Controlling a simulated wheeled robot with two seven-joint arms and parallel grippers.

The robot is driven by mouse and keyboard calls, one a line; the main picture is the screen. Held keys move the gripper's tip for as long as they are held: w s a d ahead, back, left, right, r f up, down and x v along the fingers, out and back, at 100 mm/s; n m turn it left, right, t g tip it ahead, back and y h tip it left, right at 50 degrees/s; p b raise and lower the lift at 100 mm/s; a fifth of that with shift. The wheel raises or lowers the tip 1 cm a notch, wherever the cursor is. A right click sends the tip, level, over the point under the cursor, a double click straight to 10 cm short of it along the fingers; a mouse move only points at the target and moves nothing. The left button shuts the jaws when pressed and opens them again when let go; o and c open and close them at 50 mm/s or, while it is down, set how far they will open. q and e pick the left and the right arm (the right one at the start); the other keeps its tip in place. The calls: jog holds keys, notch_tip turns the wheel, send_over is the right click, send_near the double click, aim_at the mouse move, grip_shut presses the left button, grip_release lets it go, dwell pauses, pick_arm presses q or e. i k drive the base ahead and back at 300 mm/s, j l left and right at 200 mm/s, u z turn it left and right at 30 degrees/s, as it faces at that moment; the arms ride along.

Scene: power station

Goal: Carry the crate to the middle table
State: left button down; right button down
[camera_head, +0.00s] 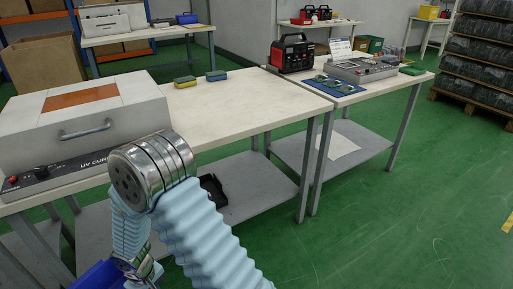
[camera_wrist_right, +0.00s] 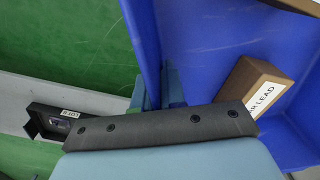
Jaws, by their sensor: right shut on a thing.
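The blue crate (camera_head: 96,276) shows only as a corner at the bottom left of the head view, low in front of the near table, mostly cut off. In the right wrist view its blue wall (camera_wrist_right: 210,45) rises beside my right gripper (camera_wrist_right: 155,88), which is shut on that wall. A brown box (camera_wrist_right: 252,82) with a white label ending in "LEAD" is inside the crate. The near pale-topped table (camera_head: 235,100) adjoins another table (camera_head: 335,95) on its right. My left gripper is in neither view.
The table's middle and right top is clear. A black tray (camera_head: 213,190) lies on the lower shelf. Green floor (camera_head: 400,200) is open at right.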

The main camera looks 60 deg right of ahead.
aim_at(247, 103)
jog(key=k+l, duration=0.15)
jog(key=l, duration=0.2)
jog(key=k+l+z, duration=0.1)
jog(key=l, duration=0.25)
jog(key=k+l, duration=0.2)
jog(key=l, duration=0.2)
jog(key=k+l+z, duration=0.1)
jog(key=l, duration=0.25)
jog(key=k+l, duration=0.15)
jog(key=l, duration=0.2)
jog(key=k+l+z, duration=0.1)
jog(key=l, duration=0.3)
